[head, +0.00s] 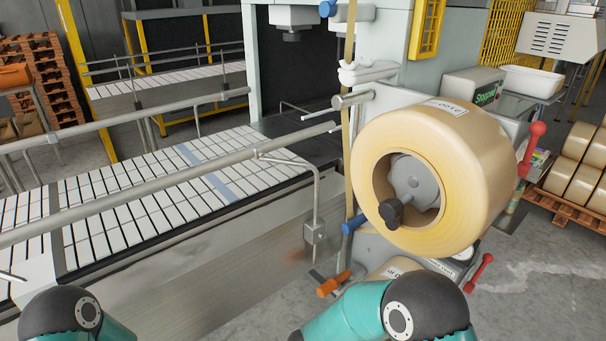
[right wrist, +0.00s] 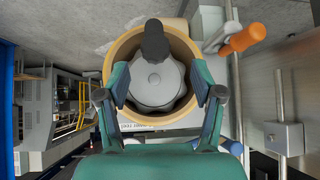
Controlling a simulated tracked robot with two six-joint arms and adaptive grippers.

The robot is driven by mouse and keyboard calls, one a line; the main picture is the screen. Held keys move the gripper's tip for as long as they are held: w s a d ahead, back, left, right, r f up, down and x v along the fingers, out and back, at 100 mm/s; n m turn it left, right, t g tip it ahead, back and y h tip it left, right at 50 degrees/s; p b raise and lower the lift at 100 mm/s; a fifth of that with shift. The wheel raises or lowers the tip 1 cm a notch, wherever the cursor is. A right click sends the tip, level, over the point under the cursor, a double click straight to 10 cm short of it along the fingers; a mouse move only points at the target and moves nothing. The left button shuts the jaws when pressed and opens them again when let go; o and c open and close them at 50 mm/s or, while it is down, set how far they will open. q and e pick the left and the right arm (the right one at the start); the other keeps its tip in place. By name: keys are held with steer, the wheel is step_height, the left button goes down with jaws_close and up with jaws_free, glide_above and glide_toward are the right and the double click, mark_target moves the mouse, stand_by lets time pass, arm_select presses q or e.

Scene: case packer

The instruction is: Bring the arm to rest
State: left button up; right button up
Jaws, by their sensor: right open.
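My right gripper (right wrist: 160,80) is open in the right wrist view. Its two fingers stand either side of a tan tape roll's (right wrist: 113,62) core, with a grey hub (right wrist: 158,75) and black knob (right wrist: 155,40) between them. This looks like the lower roll, which shows only partly in the head view (head: 397,267). I cannot tell whether the fingers touch it. A large upper tape roll (head: 475,170) sits on its own grey hub (head: 412,180) in the head view. My arm links show at the bottom edge there; neither gripper does.
An orange handle (head: 331,285) is close by the lower roll and shows in the wrist view (right wrist: 243,38). A metal rail (head: 150,180) runs along the conveyor (head: 150,205). Red-knobbed levers (head: 533,137) stand right of the upper roll. Rolls on a pallet (head: 565,207) are at far right.

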steer(key=s+d+f+n+g+y, duration=0.15)
steer(key=s+f+n+y, duration=0.25)
steer(key=s+f+y, duration=0.45)
steer(key=s+a+f+n+g+y+b, duration=0.1)
steer(key=s+f+n+g, duration=0.2)
steer(key=s, duration=1.1)
steer(key=shift+f+g+y, duration=0.35)
steer(key=shift+f+g, duration=0.1)
steer(key=shift+f, duration=0.2)
